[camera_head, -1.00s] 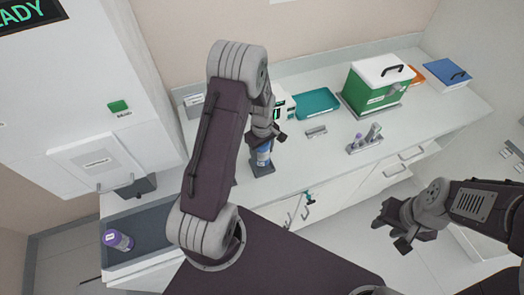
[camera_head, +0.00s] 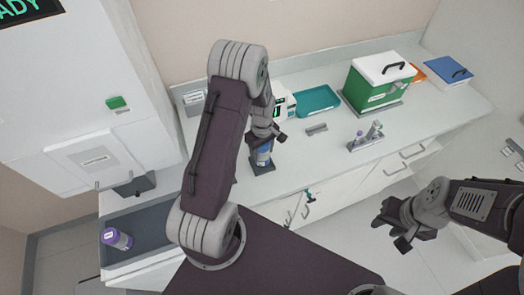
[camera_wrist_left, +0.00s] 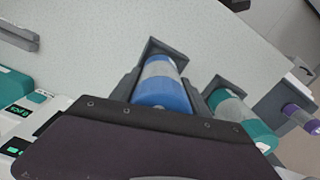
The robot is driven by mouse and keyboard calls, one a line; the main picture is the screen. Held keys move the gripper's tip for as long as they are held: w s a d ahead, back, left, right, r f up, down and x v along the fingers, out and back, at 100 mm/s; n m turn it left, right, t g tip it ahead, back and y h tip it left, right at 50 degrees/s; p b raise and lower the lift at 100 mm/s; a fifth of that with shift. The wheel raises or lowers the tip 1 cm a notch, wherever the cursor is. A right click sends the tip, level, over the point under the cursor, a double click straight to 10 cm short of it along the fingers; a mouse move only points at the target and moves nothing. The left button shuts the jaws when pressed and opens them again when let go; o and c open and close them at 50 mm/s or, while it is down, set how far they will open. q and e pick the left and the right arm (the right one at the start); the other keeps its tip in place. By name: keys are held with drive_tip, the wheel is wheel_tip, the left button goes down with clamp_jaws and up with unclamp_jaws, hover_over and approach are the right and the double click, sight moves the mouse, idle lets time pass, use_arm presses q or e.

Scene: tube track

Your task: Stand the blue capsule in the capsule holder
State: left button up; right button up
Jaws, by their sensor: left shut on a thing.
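The blue capsule (camera_head: 264,153), blue with a pale band, is upright at the front of the counter, its foot at a dark square holder (camera_head: 262,168). In the left wrist view the blue capsule (camera_wrist_left: 166,88) stands in front of the holder's grey rim (camera_wrist_left: 154,45); whether its base is fully seated is hidden. My left gripper (camera_head: 268,136) is at the capsule's top, shut on it, with a dark finger on each side. My right gripper (camera_head: 392,229) is open and empty, in front of the cabinets, away from the capsule.
A teal capsule (camera_wrist_left: 240,117) in another dark holder is close beside in the left wrist view. A purple-capped capsule (camera_head: 117,239) lies in a grey tray at left. A teal tray (camera_head: 317,100), small rack (camera_head: 366,145) and green box (camera_head: 376,88) stand on the counter.

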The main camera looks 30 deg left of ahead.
use_arm(q)
drive_tip(key=shift+f+b, duration=0.45)
drive_tip(key=shift+f, duration=0.3)
drive_tip(key=shift+f, duration=0.15)
drive_tip(key=o, duration=1.6)
wheel_tip(320, 180, up, 9)
drive_tip(key=shift+r+b, duration=0.1)
drive_tip(key=shift+b, duration=0.8)
